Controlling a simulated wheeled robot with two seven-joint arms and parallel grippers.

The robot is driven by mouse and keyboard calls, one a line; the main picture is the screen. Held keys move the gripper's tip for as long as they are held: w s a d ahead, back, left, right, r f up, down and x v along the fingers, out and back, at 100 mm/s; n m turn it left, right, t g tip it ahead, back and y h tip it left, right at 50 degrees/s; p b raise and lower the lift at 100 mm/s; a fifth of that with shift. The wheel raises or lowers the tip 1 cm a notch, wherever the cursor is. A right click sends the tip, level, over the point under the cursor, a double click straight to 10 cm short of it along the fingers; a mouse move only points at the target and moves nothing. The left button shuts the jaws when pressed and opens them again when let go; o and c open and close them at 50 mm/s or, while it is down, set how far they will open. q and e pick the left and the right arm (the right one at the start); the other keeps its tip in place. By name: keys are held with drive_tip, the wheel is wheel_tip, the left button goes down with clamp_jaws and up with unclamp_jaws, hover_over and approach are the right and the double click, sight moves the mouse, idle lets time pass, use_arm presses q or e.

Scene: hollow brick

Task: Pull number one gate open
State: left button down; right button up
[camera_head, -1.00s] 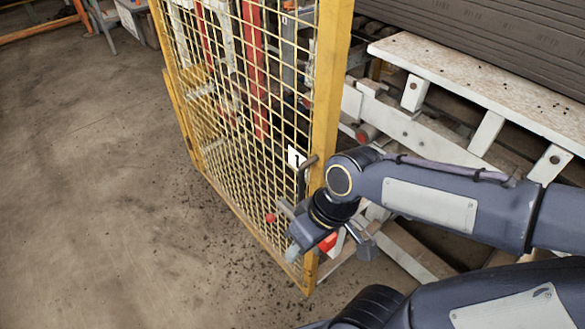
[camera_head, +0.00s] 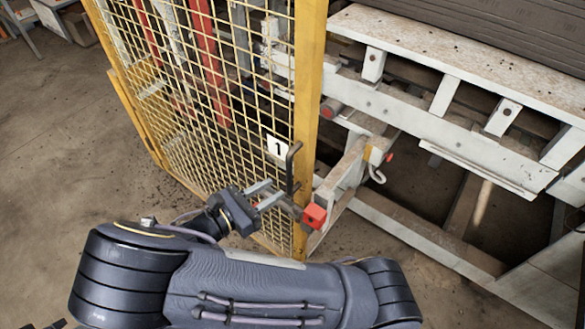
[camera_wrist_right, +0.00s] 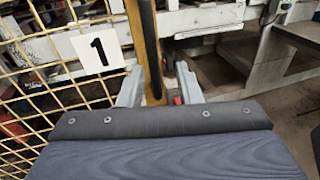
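The number one gate (camera_head: 195,90) is a yellow frame with wire mesh, left of centre in the head view. Its white plate with a black 1 (camera_head: 277,147) also shows in the right wrist view (camera_wrist_right: 98,50). A dark upright handle (camera_head: 293,168) stands by the gate's near post (camera_head: 309,100). My right gripper (camera_head: 275,196) is open at the handle's lower part, on the mesh side. In the wrist view its grey fingers (camera_wrist_right: 160,88) stand apart, with the dark handle and yellow post seen between them. Contact is not clear. My left gripper is not in view.
A red block (camera_head: 314,216) sits low by the post, close to the fingers. A white metal frame (camera_head: 440,130) with beams and a hook (camera_head: 377,174) fills the right. Dark stacked boards (camera_head: 480,30) lie above it. Bare floor (camera_head: 60,150) is free on the left.

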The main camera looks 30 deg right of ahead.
sight(287, 175)
drive_tip(key=shift+n+t+h, duration=0.3)
drive_tip(key=shift+t, duration=0.2)
drive_tip(key=d, duration=0.2)
drive_tip(key=w+d+p, duration=0.1)
drive_tip(key=d, duration=0.1)
drive_tip(key=w+d, duration=0.1)
drive_tip(key=d, duration=0.2)
drive_tip(key=shift+r, duration=0.3)
clamp_jaws()
